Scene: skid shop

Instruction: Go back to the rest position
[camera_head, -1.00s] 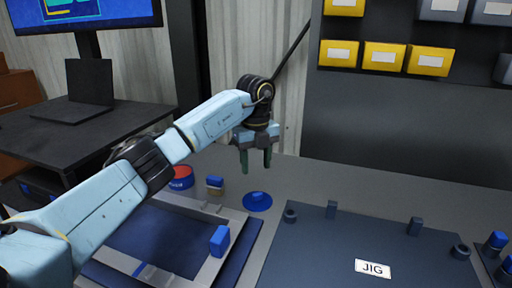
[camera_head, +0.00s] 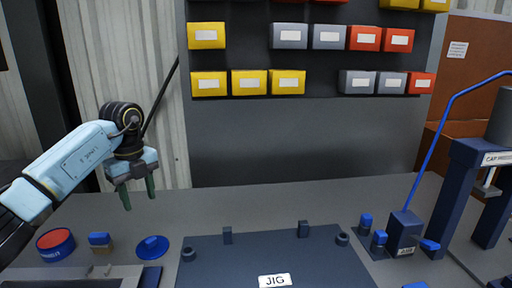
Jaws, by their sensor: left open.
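My left gripper (camera_head: 139,193) is open and empty. It hangs above the bench with its green fingers pointing down, near the blue round disc (camera_head: 152,247) and clear of it. My left arm comes in from the left edge. My right gripper is not in view. A dark jig plate (camera_head: 255,258) with a "JIG" label lies on the grey bench (camera_head: 330,193), with short pegs and rings on it.
A red and blue tin (camera_head: 56,245) and a small blue-topped block (camera_head: 100,242) stand at the left. Blue-capped fixtures (camera_head: 403,232) and a cap press (camera_head: 470,190) stand at the right. Bins (camera_head: 268,82) hang on the back panel. The bench behind the jig is clear.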

